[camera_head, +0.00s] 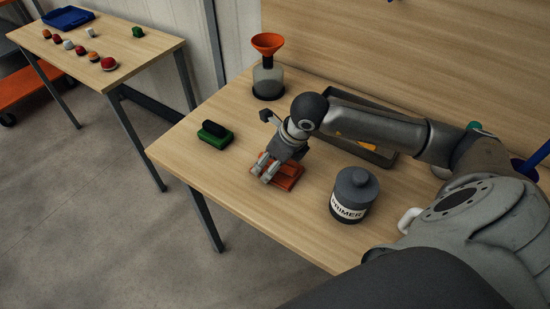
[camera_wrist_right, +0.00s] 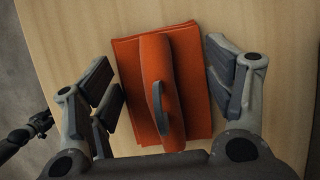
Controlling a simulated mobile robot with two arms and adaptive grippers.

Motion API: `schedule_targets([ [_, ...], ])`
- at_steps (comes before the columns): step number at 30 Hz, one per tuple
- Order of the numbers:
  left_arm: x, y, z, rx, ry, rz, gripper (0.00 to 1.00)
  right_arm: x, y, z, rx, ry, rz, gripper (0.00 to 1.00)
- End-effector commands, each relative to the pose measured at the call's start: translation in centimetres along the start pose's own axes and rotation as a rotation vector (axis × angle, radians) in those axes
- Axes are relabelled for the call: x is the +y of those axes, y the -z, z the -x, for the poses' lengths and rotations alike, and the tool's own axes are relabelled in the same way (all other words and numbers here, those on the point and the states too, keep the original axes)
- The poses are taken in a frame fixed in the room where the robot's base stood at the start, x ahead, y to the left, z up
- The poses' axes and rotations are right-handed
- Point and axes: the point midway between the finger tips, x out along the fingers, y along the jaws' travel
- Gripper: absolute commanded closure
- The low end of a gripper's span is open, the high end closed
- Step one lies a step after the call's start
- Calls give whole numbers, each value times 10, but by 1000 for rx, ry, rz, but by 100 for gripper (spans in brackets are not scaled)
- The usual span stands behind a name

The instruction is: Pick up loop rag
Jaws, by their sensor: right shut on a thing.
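The loop rag (camera_head: 289,179) is an orange-red folded cloth near the front edge of the wooden table. In the right wrist view the rag (camera_wrist_right: 192,92) is a flat square with a raised band or loop running down its middle. My right gripper (camera_head: 266,167) is low over the rag and covers part of it in the head view. Its fingers are on both sides of the rag and shut on it. The rag appears to be at table level; any gap under it cannot be told.
A green block with a black top (camera_head: 214,139) lies left of the rag. A dark tin labelled PRIMER (camera_head: 352,195) stands to the right. An orange funnel (camera_head: 267,43) tops a bottle behind. A dark tray (camera_head: 376,158) is partly behind my arm.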

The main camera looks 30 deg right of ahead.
Motion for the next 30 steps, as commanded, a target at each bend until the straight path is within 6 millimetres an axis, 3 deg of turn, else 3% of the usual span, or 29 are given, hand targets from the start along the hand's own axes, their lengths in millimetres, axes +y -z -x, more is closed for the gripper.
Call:
schedule_targets([
  [5, 0, 0, 6, 0, 0, 0, 65, 0, -4, 9, -2, 1, 0, 48],
  [11, 0, 2, 24, 0, 0, 0, 65, 0, -16, 36, -3, 1, 1, 48],
  [18, -1, 4, 52, -1, 0, 0, 65, 42, -10, 103, -4, -1, 7, 48],
  [23, -2, 3, 46, -1, 1, -1, 65, 80, 10, 126, -4, -3, 8, 48],
  [24, -2, 4, 62, -2, 1, -1, 65, 86, 11, 138, 1, -2, 4, 48],
  [27, -3, 6, 82, -4, 2, -1, 65, 99, 17, 149, 2, -3, 1, 48],
  [30, -3, 7, 98, -4, 2, -1, 65, 101, 18, 150, 5, 0, -4, 48],
])
